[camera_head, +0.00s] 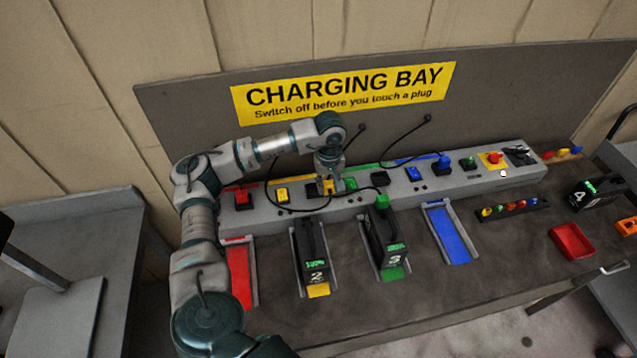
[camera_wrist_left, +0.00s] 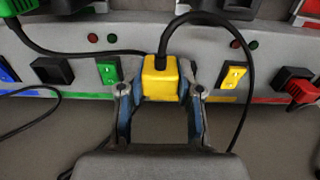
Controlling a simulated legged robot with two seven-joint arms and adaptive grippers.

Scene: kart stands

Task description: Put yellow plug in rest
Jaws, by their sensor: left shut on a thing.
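My left gripper (camera_head: 329,184) is over the charging strip, pointing down. In the left wrist view the gripper (camera_wrist_left: 160,96) is shut on the yellow plug (camera_wrist_left: 160,77), with one finger on each side. A black cable rises from the plug and loops to the right. In the head view the yellow plug (camera_head: 327,187) shows only in part under the gripper. A black rest (camera_head: 315,189) shows beside it; I cannot tell whether the plug is seated in it. My right gripper is not in view.
A yellow switch (camera_wrist_left: 233,76) and a green switch (camera_wrist_left: 108,72) flank the plug. The red plug (camera_wrist_left: 299,89) is in its black holder. Kart packs 2 (camera_head: 313,252) and 3 (camera_head: 385,238) stand in front, with a green plug (camera_head: 382,201) on pack 3. A backboard (camera_head: 190,105) rises behind.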

